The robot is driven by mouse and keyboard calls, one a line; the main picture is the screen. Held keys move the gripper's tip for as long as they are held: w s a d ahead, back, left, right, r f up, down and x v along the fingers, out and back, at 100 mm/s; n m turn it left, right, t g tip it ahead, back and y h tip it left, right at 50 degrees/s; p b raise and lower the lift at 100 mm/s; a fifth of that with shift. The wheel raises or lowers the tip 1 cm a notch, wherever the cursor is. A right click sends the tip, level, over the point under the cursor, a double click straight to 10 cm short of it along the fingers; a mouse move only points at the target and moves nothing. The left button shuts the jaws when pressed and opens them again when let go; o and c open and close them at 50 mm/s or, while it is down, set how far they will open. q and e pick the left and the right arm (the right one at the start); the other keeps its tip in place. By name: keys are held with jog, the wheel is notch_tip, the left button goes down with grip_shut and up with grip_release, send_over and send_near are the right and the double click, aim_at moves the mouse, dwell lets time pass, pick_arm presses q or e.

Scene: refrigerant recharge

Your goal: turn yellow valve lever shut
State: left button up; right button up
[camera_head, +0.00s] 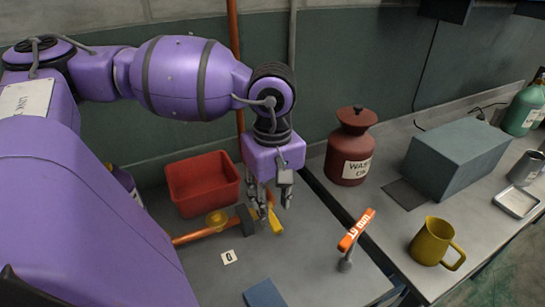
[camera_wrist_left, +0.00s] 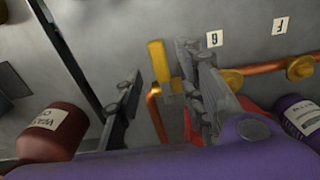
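The yellow valve lever (camera_head: 274,220) is below and partly behind my left gripper (camera_head: 272,194) in the head view. The left gripper points down at it with its fingers apart. In the left wrist view the lever (camera_wrist_left: 157,62) shows in the gap between the two fingers (camera_wrist_left: 163,80), nearer the right-hand finger. No contact between finger and lever is clear. An orange pipe (camera_wrist_left: 154,108) runs by the lever's lower end. The valve body is mostly hidden. My right gripper is not in view.
A red bin (camera_head: 203,183), an orange pipe with a round yellow fitting (camera_head: 216,219) and an orange-topped post (camera_head: 356,230) stand around the gripper. A red waste can (camera_head: 352,147), grey box (camera_head: 455,160) and yellow mug (camera_head: 430,242) are to the right. The front bench is mostly clear.

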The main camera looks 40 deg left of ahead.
aim_at(273, 220)
pick_arm(q)
notch_tip(273, 220, up, 8)
jog(key=shift+f, duration=0.15)
dwell(0.6)
